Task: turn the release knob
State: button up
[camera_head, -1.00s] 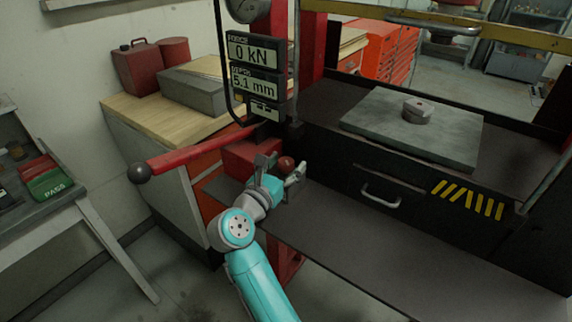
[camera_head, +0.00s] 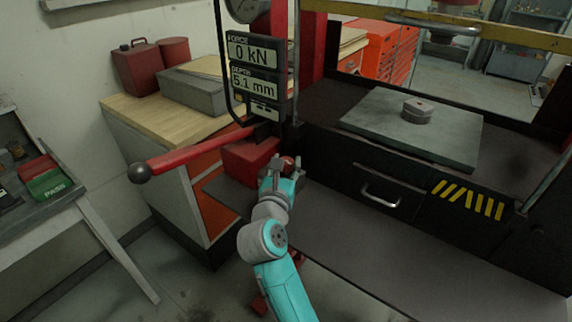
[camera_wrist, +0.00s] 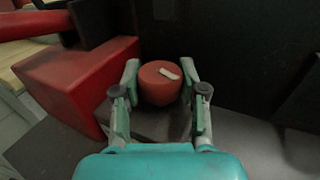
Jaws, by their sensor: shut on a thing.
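The release knob (camera_wrist: 160,84) is a round red knob with a pale mark on its face. In the wrist view it sits between the two fingers of my gripper (camera_wrist: 161,88), one finger on each side, and the gripper is shut on it. In the head view the knob (camera_head: 289,161) is partly hidden by my gripper (camera_head: 282,166), at the right side of the red pump block (camera_head: 248,163). The mark slants slightly, down to the right.
A red lever (camera_head: 200,150) with a dark ball end sticks out to the left above the block. A display (camera_head: 254,68) reads 0 kN and 5.1 mm. A grey plate (camera_head: 440,140) with a small hexagonal piece lies on the press bed. A dark shelf (camera_head: 400,245) runs below.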

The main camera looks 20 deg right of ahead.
jog(key=shift+n+t+y, duration=0.5)
jog(key=shift+n+y, duration=0.45)
jog(key=shift+y, duration=0.45)
jog(key=shift+n+t+y, duration=0.5)
jog(key=shift+n+y, duration=0.45)
jog(key=shift+y, duration=0.75)
jog(key=o, duration=1.2)
jog(key=shift+c, duration=0.2)
jog(key=s, duration=0.4)
jog(key=s+a, duration=0.1)
jog(key=s, duration=0.6)
jog(key=shift+s+a, duration=0.35)
jog(key=shift+s, duration=0.05)
